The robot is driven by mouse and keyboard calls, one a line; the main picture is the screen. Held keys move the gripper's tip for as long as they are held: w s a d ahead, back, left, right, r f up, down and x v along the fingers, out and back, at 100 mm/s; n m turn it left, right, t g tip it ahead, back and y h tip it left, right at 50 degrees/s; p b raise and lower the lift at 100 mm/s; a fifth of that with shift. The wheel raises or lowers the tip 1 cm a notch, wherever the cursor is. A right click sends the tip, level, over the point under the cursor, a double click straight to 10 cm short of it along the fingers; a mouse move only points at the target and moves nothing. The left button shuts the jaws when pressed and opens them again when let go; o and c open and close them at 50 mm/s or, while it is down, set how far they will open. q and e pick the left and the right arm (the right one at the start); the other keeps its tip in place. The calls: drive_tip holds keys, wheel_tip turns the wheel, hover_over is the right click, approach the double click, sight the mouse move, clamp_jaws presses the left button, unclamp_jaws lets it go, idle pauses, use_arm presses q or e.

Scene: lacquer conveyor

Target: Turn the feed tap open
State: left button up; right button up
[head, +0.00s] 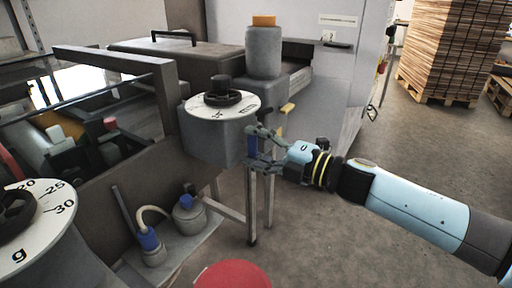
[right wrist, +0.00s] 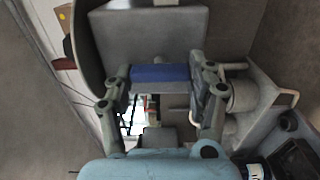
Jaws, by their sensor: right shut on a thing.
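The feed tap's handle looks to be a short blue bar (head: 252,146), on the side of a grey drum (head: 208,140) with a white dial on top. My right gripper (head: 256,149) has its fingers around the bar and is shut on it. In the right wrist view the blue bar (right wrist: 160,73) lies crosswise between the two fingertips of the gripper (right wrist: 163,80), below a grey housing (right wrist: 150,35). The fingers partly hide the bar in the head view. My left gripper is not in view.
A second dial drum (head: 45,245) stands at the near left. A red round top (head: 232,275) is at the bottom. A grey cylinder with an orange top (head: 264,52) stands behind the drum. Blue-topped containers (head: 188,215) sit low. Floor at right is clear, with stacked wood (head: 450,45) beyond.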

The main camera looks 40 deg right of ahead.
drive_tip(key=shift+f, duration=0.1)
drive_tip(key=o, duration=1.2)
drive_tip(key=shift+s, duration=0.1)
drive_tip(key=v, duration=1.2)
